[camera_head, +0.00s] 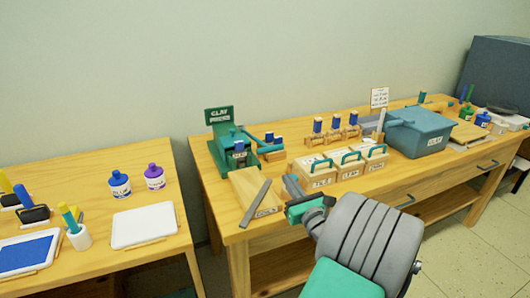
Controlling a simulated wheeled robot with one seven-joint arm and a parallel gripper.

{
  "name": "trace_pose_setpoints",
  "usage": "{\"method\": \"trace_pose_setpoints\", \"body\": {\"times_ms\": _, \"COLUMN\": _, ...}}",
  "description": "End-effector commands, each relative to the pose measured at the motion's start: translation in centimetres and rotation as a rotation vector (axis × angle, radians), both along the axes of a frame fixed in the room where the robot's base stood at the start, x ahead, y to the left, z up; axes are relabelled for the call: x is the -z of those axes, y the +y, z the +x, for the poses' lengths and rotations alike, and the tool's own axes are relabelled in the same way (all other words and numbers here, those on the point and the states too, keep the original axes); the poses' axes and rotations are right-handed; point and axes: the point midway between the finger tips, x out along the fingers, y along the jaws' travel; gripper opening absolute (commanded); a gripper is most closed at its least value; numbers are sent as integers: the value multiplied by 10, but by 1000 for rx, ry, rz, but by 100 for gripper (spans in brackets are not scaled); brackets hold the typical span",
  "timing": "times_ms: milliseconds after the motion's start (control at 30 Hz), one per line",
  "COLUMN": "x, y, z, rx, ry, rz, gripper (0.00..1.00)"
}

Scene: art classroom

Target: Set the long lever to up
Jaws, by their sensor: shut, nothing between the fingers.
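A long grey bar (255,203), which looks like the long lever, slants across a pale wooden block (246,186) at the front left of the long table. A label is on the block beside the bar. My gripper (292,187) is just right of the bar, apart from it in the picture, shut and empty. My wrist hides part of the table's front edge. A second, upright pale lever (381,122) stands beside the teal box farther right.
A green clay press (229,142) stands behind the wooden block. Wooden boxes with teal handles (317,171) stand right of my gripper. A teal lidded box (420,132) is farther right. A separate table (95,182) holds bottles at left, with a gap between the tables.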

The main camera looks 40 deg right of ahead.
Motion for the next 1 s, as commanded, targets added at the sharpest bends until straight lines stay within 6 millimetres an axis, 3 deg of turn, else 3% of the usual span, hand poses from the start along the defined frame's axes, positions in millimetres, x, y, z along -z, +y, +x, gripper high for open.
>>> {"method": "trace_pose_setpoints", "body": {"times_ms": 167, "x": -1, "y": -6, "z": 9, "rx": 4, "ry": -1, "rz": 4, "gripper": 0}}
{"method": "trace_pose_setpoints", "body": {"times_ms": 600, "x": -12, "y": -29, "z": 84, "rx": 7, "ry": -1, "rz": 2, "gripper": 0}}
{"method": "trace_pose_setpoints", "body": {"times_ms": 1000, "x": -12, "y": -31, "z": 93, "rx": 8, "ry": -1, "rz": 3, "gripper": 0}}
